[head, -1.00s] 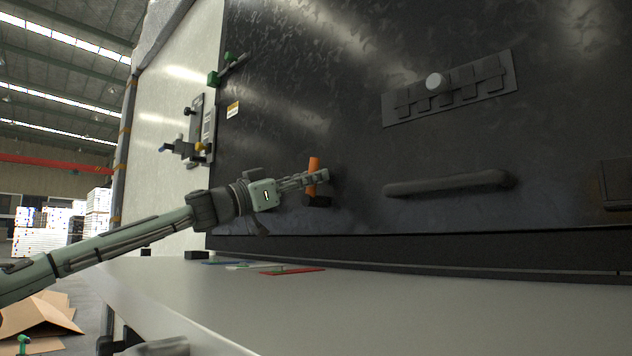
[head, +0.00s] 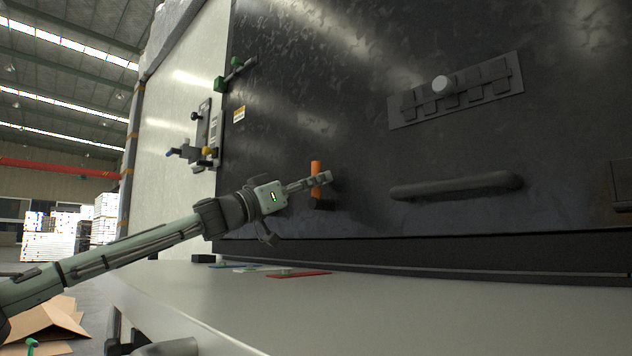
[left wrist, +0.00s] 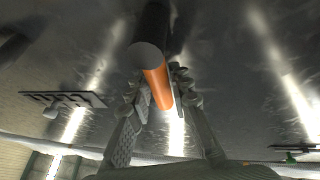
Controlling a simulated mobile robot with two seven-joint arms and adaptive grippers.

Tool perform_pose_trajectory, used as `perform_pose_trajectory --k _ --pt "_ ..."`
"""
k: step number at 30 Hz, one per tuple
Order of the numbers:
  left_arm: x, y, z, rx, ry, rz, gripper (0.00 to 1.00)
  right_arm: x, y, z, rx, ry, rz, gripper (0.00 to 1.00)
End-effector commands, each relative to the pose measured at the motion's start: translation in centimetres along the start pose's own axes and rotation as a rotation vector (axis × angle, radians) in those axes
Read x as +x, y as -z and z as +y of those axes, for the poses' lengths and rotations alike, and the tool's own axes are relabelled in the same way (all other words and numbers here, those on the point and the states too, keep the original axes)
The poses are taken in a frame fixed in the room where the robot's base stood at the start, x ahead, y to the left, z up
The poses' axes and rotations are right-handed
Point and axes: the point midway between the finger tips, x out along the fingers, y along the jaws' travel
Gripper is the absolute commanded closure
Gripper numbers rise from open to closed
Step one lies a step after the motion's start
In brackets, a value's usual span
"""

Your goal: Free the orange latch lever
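The orange latch lever (head: 316,166) is a short, nearly upright bar on the dark panel, with a black hub (head: 322,204) at its lower end. In the left wrist view the orange lever (left wrist: 158,88) runs out of the black round hub (left wrist: 148,55) and lies between the two finger pads. My left gripper (head: 318,181) reaches in from the left, its fingers around the lever. My right gripper is out of view.
A long dark handle bar (head: 456,186) and a slotted plate with a round light knob (head: 441,84) are on the panel to the right. A grey ledge (head: 400,310) runs below, with a flat red piece (head: 300,274) on it. Fittings (head: 203,140) stand on the left.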

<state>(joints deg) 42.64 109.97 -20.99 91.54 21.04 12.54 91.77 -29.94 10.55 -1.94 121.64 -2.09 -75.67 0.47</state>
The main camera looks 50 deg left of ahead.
Motion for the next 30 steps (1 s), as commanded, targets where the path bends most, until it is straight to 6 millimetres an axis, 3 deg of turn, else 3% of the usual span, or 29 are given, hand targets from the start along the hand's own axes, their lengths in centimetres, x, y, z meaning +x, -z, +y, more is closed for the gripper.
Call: perform_pose_trajectory --k 4,17,23,30 --pt "0.0 0.0 0.0 0.002 0.000 0.000 0.61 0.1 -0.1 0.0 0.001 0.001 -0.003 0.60" --pt "-0.6 0.2 0.1 0.007 -0.002 0.001 0.61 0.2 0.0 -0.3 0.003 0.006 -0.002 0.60" --pt "-2.9 0.3 0.1 0.006 -0.001 0.004 0.61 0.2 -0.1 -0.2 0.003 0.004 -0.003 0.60" --pt "-7.3 0.3 0.0 0.008 0.001 0.004 0.61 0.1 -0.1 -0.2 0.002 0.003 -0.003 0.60"
